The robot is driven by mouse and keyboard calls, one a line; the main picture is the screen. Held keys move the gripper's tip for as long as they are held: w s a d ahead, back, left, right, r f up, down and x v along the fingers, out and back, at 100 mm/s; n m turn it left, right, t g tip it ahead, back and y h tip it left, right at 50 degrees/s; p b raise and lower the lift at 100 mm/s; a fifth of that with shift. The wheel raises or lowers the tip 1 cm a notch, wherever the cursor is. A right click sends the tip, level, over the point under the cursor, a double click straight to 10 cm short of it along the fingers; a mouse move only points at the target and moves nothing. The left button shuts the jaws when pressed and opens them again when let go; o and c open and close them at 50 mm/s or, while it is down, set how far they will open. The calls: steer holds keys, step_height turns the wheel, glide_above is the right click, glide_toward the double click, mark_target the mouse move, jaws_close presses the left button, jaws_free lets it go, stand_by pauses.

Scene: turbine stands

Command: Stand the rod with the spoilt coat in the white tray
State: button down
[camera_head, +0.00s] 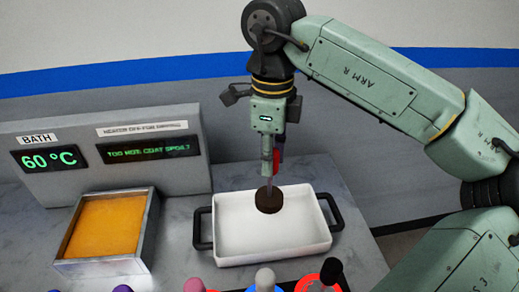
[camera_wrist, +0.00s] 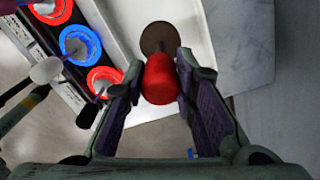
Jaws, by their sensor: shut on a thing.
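My gripper (camera_head: 271,155) is shut on a rod with a red bulb-shaped top (camera_wrist: 161,80) and a dark round disc (camera_head: 268,200) at its lower end. The rod hangs upright over the inside of the white tray (camera_head: 230,246), towards its back. I cannot tell whether the disc touches the tray floor. In the wrist view the red top is between the two fingers, and the disc shows beyond it against the white tray (camera_wrist: 120,22). The tray has dark handles at both sides, and nothing else shows in it.
An open metal bath (camera_head: 104,231) of orange liquid stands left of the tray. Behind it a panel (camera_head: 110,150) reads 60 °C and a too-hot, coat-spoilt message. In front, several rods stand in a rack with red and blue rings (camera_wrist: 80,45). Counter right of the tray is clear.

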mark_target(269, 196)
steer(key=shift+f+b, duration=2.9)
steer(key=shift+f, duration=1.2)
steer(key=shift+d+f+b, duration=0.1)
steer(key=shift+f+b, duration=0.3)
steer(key=c, duration=1.2)
jaws_free()
steer(key=shift+o, duration=0.6)
steer(key=shift+r, duration=0.1)
steer(key=shift+r+p, duration=2.3)
steer(key=shift+r, duration=1.15)
